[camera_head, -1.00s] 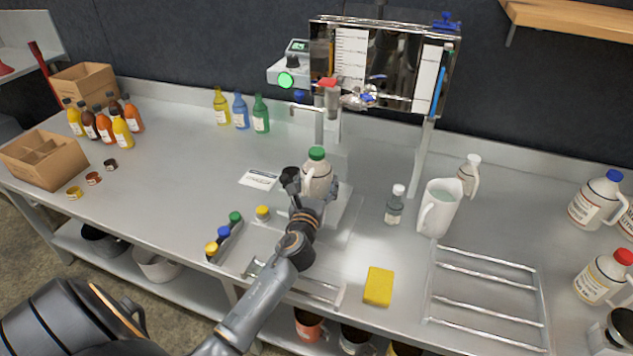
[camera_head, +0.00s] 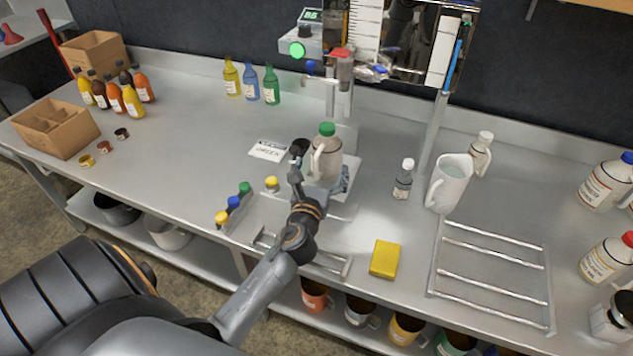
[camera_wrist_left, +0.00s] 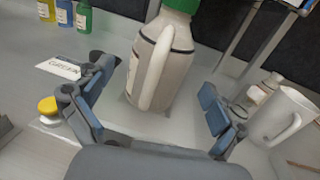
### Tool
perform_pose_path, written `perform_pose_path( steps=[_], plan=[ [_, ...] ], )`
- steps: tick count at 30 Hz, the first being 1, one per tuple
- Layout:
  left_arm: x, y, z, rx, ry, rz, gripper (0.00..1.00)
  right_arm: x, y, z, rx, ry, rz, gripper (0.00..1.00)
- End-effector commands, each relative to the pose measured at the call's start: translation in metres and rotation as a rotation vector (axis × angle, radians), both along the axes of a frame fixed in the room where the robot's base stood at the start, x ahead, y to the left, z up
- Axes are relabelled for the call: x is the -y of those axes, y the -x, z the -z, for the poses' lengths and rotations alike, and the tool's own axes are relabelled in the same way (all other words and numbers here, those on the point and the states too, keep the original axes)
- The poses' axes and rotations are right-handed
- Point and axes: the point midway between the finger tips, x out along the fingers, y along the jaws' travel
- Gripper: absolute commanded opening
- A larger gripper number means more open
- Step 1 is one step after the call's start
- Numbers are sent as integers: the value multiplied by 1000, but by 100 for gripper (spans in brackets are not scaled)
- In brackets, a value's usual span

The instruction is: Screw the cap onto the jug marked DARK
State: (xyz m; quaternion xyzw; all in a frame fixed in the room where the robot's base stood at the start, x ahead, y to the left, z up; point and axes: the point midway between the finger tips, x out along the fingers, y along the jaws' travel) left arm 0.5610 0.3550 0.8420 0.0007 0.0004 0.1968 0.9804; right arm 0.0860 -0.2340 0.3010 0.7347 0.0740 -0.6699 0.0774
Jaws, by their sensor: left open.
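A cream jug with a green cap on it (camera_head: 327,165) stands upright on the steel stand under the spout. It also shows in the left wrist view (camera_wrist_left: 162,75), handle towards me; no DARK mark is readable on it. My left gripper (camera_head: 321,172) is open, its fingers on either side of this jug; in the left wrist view (camera_wrist_left: 152,108) gaps show between fingers and jug. A loose yellow cap (camera_head: 271,184) lies left of the gripper. Green (camera_head: 244,188), blue (camera_head: 234,202) and yellow (camera_head: 222,218) caps sit in a row nearer the front. My right gripper is out of view.
A yellow sponge (camera_head: 385,259) and a wire rack (camera_head: 490,313) lie in front. Blue-capped (camera_head: 606,186) and red-capped (camera_head: 607,262) jugs stand far right.

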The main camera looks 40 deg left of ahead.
Motion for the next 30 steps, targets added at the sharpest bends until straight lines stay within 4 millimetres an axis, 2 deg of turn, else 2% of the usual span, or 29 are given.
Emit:
perform_pose_path(
  steps=[3, 9, 14, 26, 30],
  plan=[
    [11, 25, 1, -1, 1, 2, 94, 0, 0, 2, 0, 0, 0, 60],
    [21, 51, 1, -1, 1, 0, 94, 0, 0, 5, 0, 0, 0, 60],
    [24, 58, 0, 0, 1, 0, 94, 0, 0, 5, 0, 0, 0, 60],
    [25, 59, -1, 1, 1, 1, 94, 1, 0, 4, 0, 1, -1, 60],
    [28, 67, -5, -1, 1, 1, 94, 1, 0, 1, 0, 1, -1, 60]
  ],
)
